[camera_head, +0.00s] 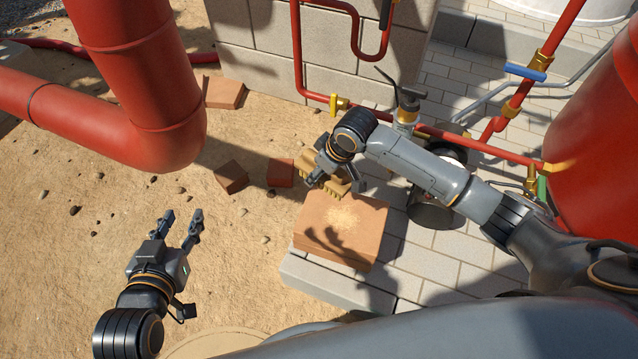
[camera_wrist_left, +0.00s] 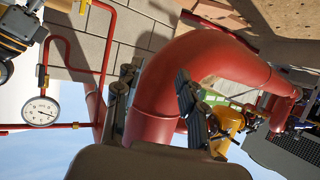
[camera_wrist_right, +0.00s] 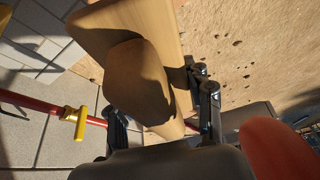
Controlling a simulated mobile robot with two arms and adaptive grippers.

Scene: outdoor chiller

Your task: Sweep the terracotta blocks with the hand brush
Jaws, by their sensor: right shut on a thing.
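My right gripper (camera_head: 340,172) is shut on the hand brush (camera_head: 335,187), a tan wooden brush with yellowish bristles. The brush is just above the far edge of a large terracotta block (camera_head: 369,222); whether it touches cannot be told. That block lies on a pale stone ledge and has a light patch of dust on top. In the right wrist view the wooden brush (camera_wrist_right: 145,85) fills the space between the fingers. Smaller terracotta blocks lie on the sand: one (camera_head: 231,176), another (camera_head: 280,173), and one by the wall (camera_head: 222,92). My left gripper (camera_head: 182,217) is open and empty above the sand.
A thick red pipe (camera_head: 130,135) bends down at the upper left. Thin red pipes with a yellow valve (camera_head: 338,104) run along the block wall (camera_head: 260,70). A dark metal canister (camera_head: 432,212) stands right of the large block. Sand near my left gripper is open.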

